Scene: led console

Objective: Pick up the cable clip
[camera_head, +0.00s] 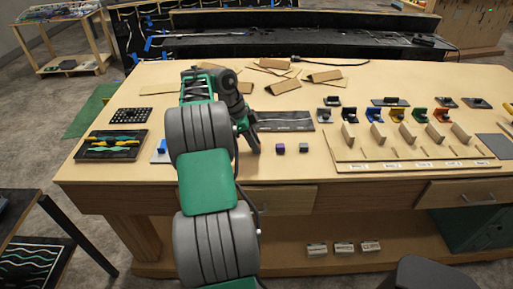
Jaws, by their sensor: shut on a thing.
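My gripper (252,146) is dark and points down at the front middle of the wooden table (295,178). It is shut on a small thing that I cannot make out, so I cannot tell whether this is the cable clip. The fingertips are low, at or just above the tabletop; I cannot tell which. A small purple block (280,148) sits just right of the gripper, and a small grey-green block (304,147) sits further right, roughly in line with it. My arm hides part of the table behind and left of the gripper.
A dark strip panel (285,121) lies close behind the gripper. Several coloured holders stand at the right, including a blue one (375,115), behind a wooden board with upright tan pieces (348,135). A black tray (111,146) lies at the left. Cardboard pieces (283,87) lie behind.

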